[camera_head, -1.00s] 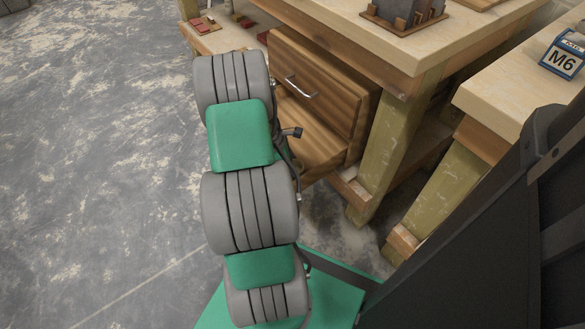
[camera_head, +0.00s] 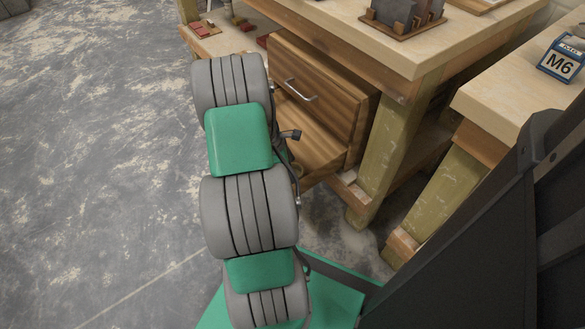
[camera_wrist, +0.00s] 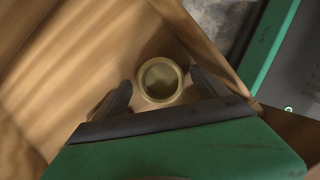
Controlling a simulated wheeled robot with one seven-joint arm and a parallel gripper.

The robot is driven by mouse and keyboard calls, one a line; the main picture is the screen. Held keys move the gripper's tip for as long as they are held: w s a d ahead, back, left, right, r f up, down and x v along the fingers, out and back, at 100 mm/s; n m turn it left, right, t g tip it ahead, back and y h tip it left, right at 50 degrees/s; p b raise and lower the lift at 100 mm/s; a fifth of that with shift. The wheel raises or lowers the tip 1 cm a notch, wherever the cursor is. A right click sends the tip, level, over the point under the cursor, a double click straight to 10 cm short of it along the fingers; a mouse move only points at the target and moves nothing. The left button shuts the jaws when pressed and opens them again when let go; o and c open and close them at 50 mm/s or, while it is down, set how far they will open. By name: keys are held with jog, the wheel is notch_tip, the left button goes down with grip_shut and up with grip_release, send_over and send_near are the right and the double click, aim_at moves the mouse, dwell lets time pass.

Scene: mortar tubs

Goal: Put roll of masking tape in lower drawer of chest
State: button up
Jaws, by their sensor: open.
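The roll of masking tape (camera_wrist: 143,92) is a pale yellow ring in the wrist view. It appears to lie flat on the wooden floor of the open lower drawer (camera_head: 318,150), near a corner. My gripper (camera_wrist: 161,80) is open, with one dark finger on each side of the roll and gaps between them. I cannot tell how high the fingertips are above the drawer floor. The chest (camera_head: 338,98) stands under the workbench, its upper drawer closed. In the head view my arm hides the gripper and part of the lower drawer.
The workbench top (camera_head: 385,42) overhangs the chest, and its leg (camera_head: 383,150) stands close to the right. A second bench (camera_head: 500,95) carries a blue M6 box (camera_head: 562,62). A low shelf with red pieces (camera_head: 203,29) is at the back. Open floor lies left.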

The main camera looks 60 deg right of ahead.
jog(key=p+v, duration=0.5)
jog(key=v, duration=0.6)
jog(key=w+a+r+m+t, duration=0.1)
jog(key=w+a+r+t, duration=0.1)
jog(key=w+a+r, duration=0.4)
jog(key=w+a+r+m+t, duration=0.1)
jog(key=w+a+r+m, duration=0.15)
jog(key=w+a, duration=0.4)
jog(key=s+a+r+m+t+y, duration=0.1)
jog(key=s+a+r+m, duration=0.1)
jog(key=a, duration=1.1)
jog(key=s+a+r+m+t+y, duration=0.1)
jog(key=s+a+r, duration=0.2)
jog(key=a, duration=1.1)
jog(key=shift+r+m+t+y, duration=0.35)
jog(key=shift+r+t+y, duration=0.05)
jog(key=shift+r, duration=0.55)
jog(key=shift+s, duration=0.1)
